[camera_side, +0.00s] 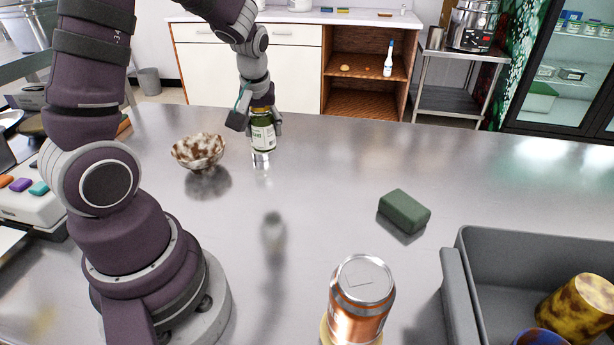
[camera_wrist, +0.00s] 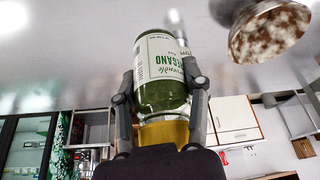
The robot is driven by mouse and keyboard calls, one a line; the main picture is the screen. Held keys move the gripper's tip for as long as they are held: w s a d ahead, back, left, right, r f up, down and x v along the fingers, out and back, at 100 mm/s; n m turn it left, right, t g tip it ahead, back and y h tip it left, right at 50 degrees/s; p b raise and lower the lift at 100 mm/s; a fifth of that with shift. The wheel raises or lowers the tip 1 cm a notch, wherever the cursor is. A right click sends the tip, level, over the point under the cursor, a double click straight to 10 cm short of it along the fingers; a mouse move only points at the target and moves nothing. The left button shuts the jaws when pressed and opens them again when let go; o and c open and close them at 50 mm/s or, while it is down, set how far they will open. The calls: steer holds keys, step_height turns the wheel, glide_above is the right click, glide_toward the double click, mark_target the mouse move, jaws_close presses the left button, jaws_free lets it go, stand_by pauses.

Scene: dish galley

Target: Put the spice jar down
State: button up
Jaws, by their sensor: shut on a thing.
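The spice jar (camera_side: 264,138) is a clear jar of green contents with a white oregano label and a yellow lid. My gripper (camera_side: 259,124) is shut on it from above, one finger on each side. The jar is about upright over the far part of the steel counter (camera_side: 310,165). A bright, clear patch shows at its foot, and I cannot tell whether the base touches the counter. In the wrist view the jar (camera_wrist: 160,72) sits between both fingers of my gripper (camera_wrist: 159,84), its lid towards the palm.
A brown-and-white speckled bowl (camera_side: 198,150) stands just left of the jar. A green block (camera_side: 404,211) lies to the right. An orange can (camera_side: 360,300) and a grey bin (camera_side: 455,290) holding cups are nearer. The counter between is clear.

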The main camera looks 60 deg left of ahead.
steer(key=w+d+f+m, duration=0.2)
steer(key=w+d+m, duration=0.15)
steer(key=w, duration=0.25)
steer(key=shift+n+t+h, duration=0.3)
steer(key=shift+n+t, duration=0.05)
steer(key=shift+t, duration=0.15)
step_height(320, 180, down, 7)
steer(key=shift+w+d+f, duration=0.1)
steer(key=shift+w, duration=0.05)
steer(key=shift+f, duration=0.15)
steer(key=o, duration=1.2)
